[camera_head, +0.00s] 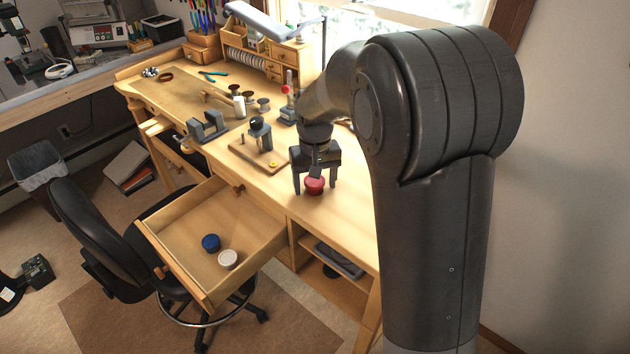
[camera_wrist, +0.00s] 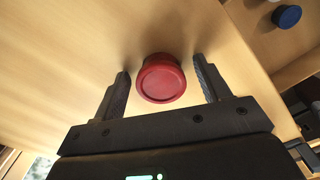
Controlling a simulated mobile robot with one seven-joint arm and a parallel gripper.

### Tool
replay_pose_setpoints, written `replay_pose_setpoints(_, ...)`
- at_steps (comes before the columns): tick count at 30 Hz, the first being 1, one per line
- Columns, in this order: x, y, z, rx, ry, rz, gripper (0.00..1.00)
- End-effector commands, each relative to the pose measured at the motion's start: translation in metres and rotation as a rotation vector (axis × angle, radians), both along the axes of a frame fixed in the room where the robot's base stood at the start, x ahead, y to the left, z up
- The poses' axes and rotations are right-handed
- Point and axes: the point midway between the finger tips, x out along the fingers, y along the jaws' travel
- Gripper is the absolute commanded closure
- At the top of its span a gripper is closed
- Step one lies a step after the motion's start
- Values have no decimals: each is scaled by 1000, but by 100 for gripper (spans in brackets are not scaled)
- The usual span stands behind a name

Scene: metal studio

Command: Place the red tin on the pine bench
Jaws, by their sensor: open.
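The red tin (camera_head: 314,186) is a small round red tin on the top of the pine bench (camera_head: 345,215), near its front edge. My gripper (camera_head: 315,190) is over the bench with its fingers pointing down, one on each side of the tin. In the wrist view the red tin (camera_wrist: 161,80) lies between the two open fingers of my gripper (camera_wrist: 163,85), with a gap on both sides. The jaws hold nothing. The tin appears to rest on the wood.
An open drawer (camera_head: 180,255) juts from the bench front and holds a blue tin (camera_head: 211,242) and a white tin (camera_head: 228,259). A wooden board with a small tool (camera_head: 260,135) stands left of my gripper. A black chair (camera_head: 100,240) is beside the drawer.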

Motion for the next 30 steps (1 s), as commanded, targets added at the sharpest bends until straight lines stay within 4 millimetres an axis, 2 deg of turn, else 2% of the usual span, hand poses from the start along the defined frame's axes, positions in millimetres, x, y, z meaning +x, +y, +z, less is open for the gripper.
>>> replay_pose_setpoints(8,0,0,7,0,-1,0,31)
replay_pose_setpoints(11,1,0,22,2,-4,0,31)
replay_pose_setpoints(21,1,0,94,1,-4,1,31)
replay_pose_setpoints(25,0,0,112,0,-2,0,31)
replay_pose_setpoints(30,0,0,123,0,-1,-1,31)
